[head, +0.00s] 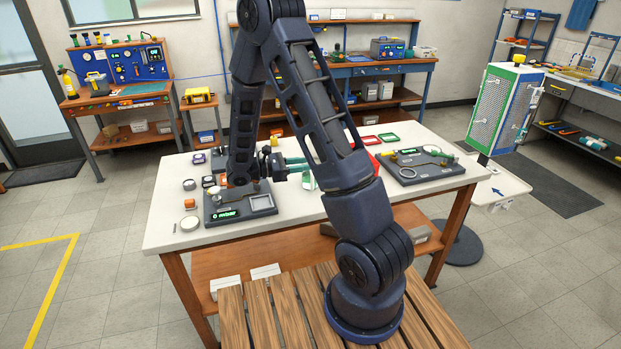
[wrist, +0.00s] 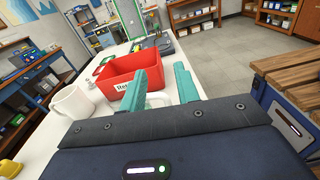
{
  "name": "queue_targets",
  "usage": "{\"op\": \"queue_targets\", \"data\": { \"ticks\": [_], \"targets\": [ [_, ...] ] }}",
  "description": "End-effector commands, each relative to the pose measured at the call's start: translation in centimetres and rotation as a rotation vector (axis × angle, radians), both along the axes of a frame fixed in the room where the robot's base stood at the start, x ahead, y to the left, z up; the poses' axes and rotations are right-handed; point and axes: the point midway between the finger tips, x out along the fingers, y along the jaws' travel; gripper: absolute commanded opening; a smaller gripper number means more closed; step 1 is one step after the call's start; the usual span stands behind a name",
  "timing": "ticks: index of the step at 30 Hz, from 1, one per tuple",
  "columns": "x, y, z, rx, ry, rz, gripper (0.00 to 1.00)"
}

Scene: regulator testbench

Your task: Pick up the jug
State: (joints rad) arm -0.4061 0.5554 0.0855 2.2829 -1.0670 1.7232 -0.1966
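My gripper (head: 295,162) is low over the white table, its teal fingers pointing right in the head view. In the wrist view the two fingers of my gripper (wrist: 166,70) stand apart, with a gap between them. A pale, see-through vessel, probably the jug (head: 308,180), stands by the fingertips in the head view. A pale rounded part of a vessel (wrist: 158,99) shows between and behind the fingers in the wrist view; I cannot tell whether they touch it. A white mug (wrist: 72,103) with a handle stands left of the fingers.
A red bin (wrist: 120,75) with a white label stands just beyond the fingers. A grey device with a green display (head: 228,213) and small round parts sit at the table's left. Another grey board (head: 415,170) with tools lies at its right end. The white table's (head: 300,218) front middle is clear.

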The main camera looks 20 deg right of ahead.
Motion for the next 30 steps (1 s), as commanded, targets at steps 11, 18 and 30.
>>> {"op": "queue_targets", "data": {
  "ticks": [11, 18, 30],
  "targets": [
    [0.6, 0.7, -2.8, -0.039, 0.031, 0.036, 0.32],
    [0.6, 0.6, -5.8, -0.037, 0.029, 0.035, 0.32],
    [0.6, 0.6, -7.6, -0.037, 0.027, 0.035, 0.32]
  ]
}}
